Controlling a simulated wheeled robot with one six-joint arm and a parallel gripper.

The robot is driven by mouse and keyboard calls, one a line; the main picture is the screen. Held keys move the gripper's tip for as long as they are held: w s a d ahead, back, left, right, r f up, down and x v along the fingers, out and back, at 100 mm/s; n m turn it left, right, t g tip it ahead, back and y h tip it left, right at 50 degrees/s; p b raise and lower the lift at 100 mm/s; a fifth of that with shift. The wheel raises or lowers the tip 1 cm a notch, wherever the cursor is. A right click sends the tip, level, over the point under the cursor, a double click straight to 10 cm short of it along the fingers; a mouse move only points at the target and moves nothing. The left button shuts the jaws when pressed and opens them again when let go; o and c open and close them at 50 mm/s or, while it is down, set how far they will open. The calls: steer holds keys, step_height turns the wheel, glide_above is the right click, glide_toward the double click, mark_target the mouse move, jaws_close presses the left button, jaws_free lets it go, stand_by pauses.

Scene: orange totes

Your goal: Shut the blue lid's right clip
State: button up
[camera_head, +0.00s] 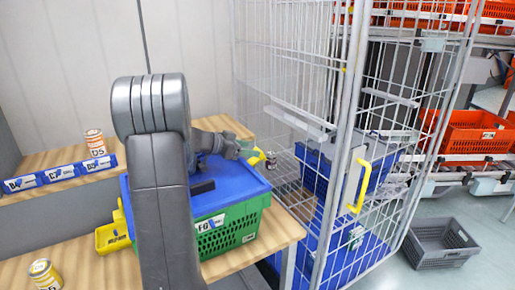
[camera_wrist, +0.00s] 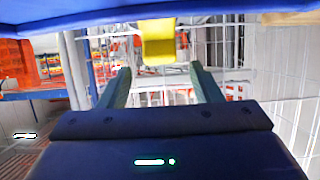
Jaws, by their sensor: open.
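A blue lid (camera_head: 232,185) lies on a green crate (camera_head: 230,232) on the wooden table. The lid's right clip (camera_head: 257,158) is yellow and sticks outward past the lid's right edge, so it looks open. In the wrist view the yellow clip (camera_wrist: 158,45) is ahead of and above the fingertips, roughly centred between them, below the lid's blue edge (camera_wrist: 120,12). My gripper (camera_head: 245,148) is open and empty at the lid's right side, close to the clip. Whether a finger touches the clip I cannot tell. My arm hides the lid's left and middle part.
A wire cage trolley (camera_head: 345,120) with blue crates stands close to the right of the table. Cans stand at the left, one at the front (camera_head: 45,274). A grey crate (camera_head: 440,243) is on the floor.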

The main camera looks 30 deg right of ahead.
mark_target(258, 149)
steer(key=x, duration=0.5)
steer(key=shift+p, duration=0.4)
steer(key=shift+a, duration=0.1)
steer(key=c, duration=1)
